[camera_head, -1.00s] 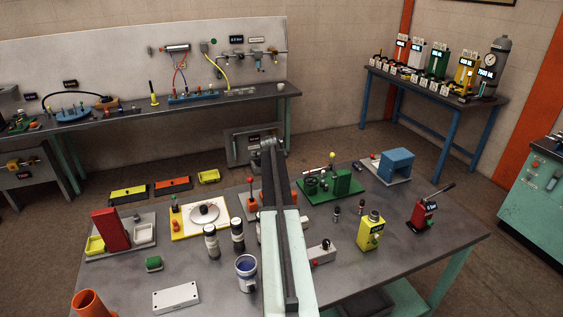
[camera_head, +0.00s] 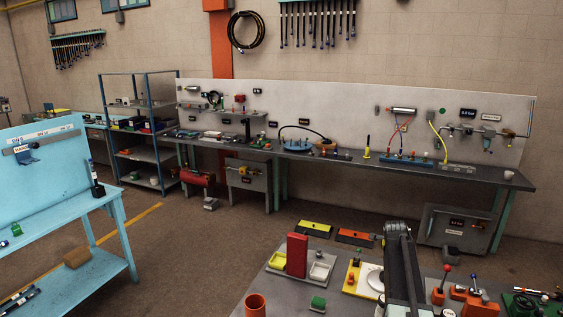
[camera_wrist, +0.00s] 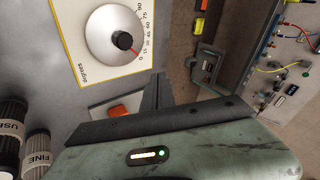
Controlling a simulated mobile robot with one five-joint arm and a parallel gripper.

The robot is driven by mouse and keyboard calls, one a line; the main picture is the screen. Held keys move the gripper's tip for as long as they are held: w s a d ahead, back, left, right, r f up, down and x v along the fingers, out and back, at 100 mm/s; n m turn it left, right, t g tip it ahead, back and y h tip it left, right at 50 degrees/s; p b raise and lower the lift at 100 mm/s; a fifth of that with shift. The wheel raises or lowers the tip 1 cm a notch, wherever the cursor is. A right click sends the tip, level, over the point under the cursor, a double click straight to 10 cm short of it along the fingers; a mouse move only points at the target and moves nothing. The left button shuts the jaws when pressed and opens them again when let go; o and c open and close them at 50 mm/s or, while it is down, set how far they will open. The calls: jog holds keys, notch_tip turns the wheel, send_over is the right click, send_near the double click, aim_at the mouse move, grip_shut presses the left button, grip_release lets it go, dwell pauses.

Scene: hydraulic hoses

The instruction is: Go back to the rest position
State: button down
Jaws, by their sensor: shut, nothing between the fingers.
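My gripper (camera_wrist: 157,84) is shut with nothing between its fingers, seen at the middle of the wrist view. It is apart from the white dial plate (camera_wrist: 78,72) with its round silver dial and black knob, up and left of it in that view. In the head view, my raised arm stands at the lower right, over the workbench. I cannot make out the fingertips there.
Dark jars (camera_wrist: 36,150) stand close in the wrist view. A blue bench (camera_head: 100,270) is at left. Open floor lies between the benches.

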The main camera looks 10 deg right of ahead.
jog(key=s+a+f+n+g+y+b, duration=0.1)
jog(key=s+a+f+n, duration=0.15)
jog(key=a, duration=0.95)
jog(key=s+a+f+n+y, duration=0.15)
jog(key=s+a+n, duration=0.25)
jog(key=a, duration=0.8)
jog(key=s+a+f+n+g+y+b, duration=0.1)
jog(key=s+a+f+n+y, duration=0.2)
jog(key=a, duration=0.9)
jog(key=s+a+n+g, duration=0.2)
jog(key=s+a+n, duration=0.1)
jog(key=s+n, duration=0.3)
jog(key=s+a+n+g, duration=0.1)
jog(key=s+a+n, duration=0.2)
jog(key=s+n, duration=0.3)
jog(key=s, duration=0.3)
jog(key=shift+a+f+g, duration=0.25)
jog(key=shift+a+g, duration=0.05)
jog(key=shift+g, duration=0.1)
